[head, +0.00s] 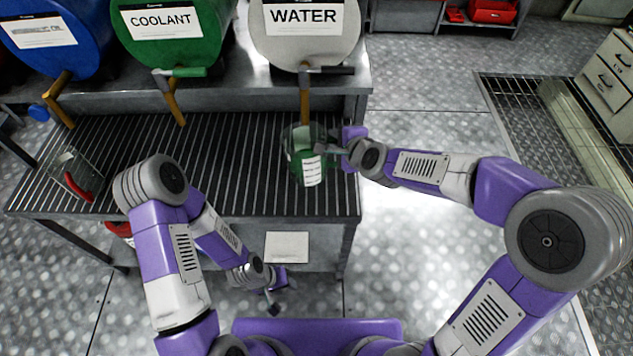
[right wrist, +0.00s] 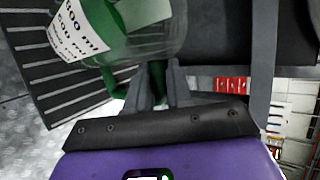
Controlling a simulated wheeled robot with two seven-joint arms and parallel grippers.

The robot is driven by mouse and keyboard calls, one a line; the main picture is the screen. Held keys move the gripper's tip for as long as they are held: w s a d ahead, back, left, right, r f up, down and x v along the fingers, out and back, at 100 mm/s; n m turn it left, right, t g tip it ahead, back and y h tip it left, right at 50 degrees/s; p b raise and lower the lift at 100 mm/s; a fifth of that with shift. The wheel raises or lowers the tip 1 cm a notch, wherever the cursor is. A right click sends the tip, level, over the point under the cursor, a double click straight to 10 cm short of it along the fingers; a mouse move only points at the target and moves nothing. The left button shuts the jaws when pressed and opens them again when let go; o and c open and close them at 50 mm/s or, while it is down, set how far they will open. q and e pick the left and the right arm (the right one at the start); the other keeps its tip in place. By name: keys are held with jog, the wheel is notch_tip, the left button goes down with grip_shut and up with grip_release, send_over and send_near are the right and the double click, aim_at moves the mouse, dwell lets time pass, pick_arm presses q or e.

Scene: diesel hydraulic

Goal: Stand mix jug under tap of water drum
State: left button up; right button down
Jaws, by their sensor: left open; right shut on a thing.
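The clear jug with a green handle and white scale label (head: 308,168) is below the tap (head: 305,95) of the grey water drum (head: 302,40), over the slatted grate. I cannot tell whether its base touches the grate. My right gripper (head: 332,148) is shut on the jug's green handle, from the jug's right side. In the right wrist view the fingers (right wrist: 158,85) grip the handle, and the jug (right wrist: 125,30) looks upside down and tilted in that picture. My left gripper (head: 275,293) is open and empty, low in front of the bench.
A second clear jug with a red handle (head: 72,172) stands at the grate's left end. A green coolant drum (head: 172,35) and a blue drum (head: 55,40) with taps sit left of the water drum. The middle of the slatted grate (head: 225,150) is clear.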

aim_at(335, 164)
notch_tip(335, 164, down, 9)
jog(key=b, duration=0.4)
jog(key=c, duration=1)
grip_release()
jog(key=p+v, duration=0.1)
jog(key=v, duration=1.1)
jog(key=shift+p, duration=0.35)
